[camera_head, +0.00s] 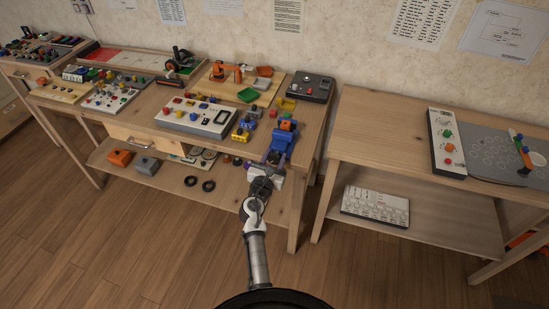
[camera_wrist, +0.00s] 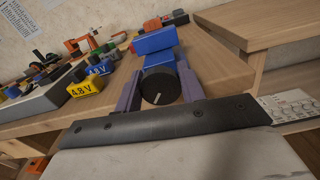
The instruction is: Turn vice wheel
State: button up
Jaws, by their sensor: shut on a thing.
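The blue vice (camera_head: 281,143) stands at the front right edge of the left workbench. In the wrist view its blue body (camera_wrist: 155,41) lies straight ahead, and its round black wheel (camera_wrist: 159,86) with a pale pointer line faces me. My gripper (camera_head: 264,178) reaches up to the front of the vice. In the wrist view the two purple-grey fingers of my gripper (camera_wrist: 160,88) stand on the left and right sides of the wheel and are shut on it. The pointer line tilts slightly to the right of upright. In the head view my gripper hides the wheel.
A white switch panel (camera_head: 196,117) and a dark control box (camera_head: 310,86) stand on the same bench (camera_head: 318,118). A second bench (camera_head: 375,130) is to the right, across a narrow gap.

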jog(key=shift+f+m+b, duration=0.1)
jog(key=shift+m+b, duration=0.25)
jog(key=shift+m, duration=0.45)
jog(key=o, duration=1)
